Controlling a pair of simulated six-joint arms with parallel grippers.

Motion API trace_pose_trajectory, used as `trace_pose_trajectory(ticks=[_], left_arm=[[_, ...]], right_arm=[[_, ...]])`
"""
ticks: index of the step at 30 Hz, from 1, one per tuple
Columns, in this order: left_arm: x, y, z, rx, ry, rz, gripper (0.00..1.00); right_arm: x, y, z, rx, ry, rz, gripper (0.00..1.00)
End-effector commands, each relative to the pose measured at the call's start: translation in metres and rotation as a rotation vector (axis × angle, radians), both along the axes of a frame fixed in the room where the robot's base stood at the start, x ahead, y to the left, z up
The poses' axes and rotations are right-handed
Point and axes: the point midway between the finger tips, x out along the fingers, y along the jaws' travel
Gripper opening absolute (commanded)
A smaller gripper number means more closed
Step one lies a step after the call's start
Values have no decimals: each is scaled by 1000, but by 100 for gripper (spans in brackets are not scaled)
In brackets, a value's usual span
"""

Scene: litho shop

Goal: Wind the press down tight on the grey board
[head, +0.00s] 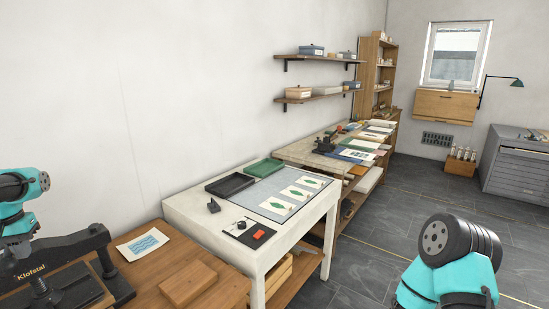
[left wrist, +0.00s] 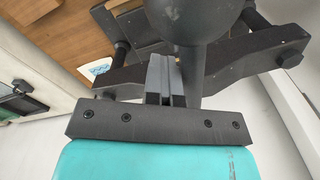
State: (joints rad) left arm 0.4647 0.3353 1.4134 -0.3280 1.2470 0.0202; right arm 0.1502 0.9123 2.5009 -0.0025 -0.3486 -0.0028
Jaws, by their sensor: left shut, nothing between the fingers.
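The press (head: 82,241), a black frame with a crossbeam on a wooden table, stands at the lower left of the head view, cut by the frame edge. In the left wrist view its dark beam (left wrist: 238,62) runs across, with a thick central screw and a large dark round part (left wrist: 195,15) at the top. My left gripper (left wrist: 166,78) is shut and empty, its fingers close in front of the beam and beside the screw; I cannot tell if they touch. I cannot make out the grey board. Of my right arm only links show, not its gripper.
A blue wave print (head: 143,244) and a wooden block (head: 188,284) lie right of the press. Beyond stands a white table (head: 180,209) with a black tray (head: 230,186), a green tray (head: 264,167) and green prints.

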Motion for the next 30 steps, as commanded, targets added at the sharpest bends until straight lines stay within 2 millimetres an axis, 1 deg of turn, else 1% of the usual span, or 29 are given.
trace_pose_trajectory(ticks=[17, 30], left_arm=[[-2, 2, 1, 2, 3, 3, 0], [12, -6, 0, 1, 2, 2, 0]], right_arm=[[0, 0, 0, 0, 0, 0, 0], [0, 0, 0, 0, 0, 0, 0]])
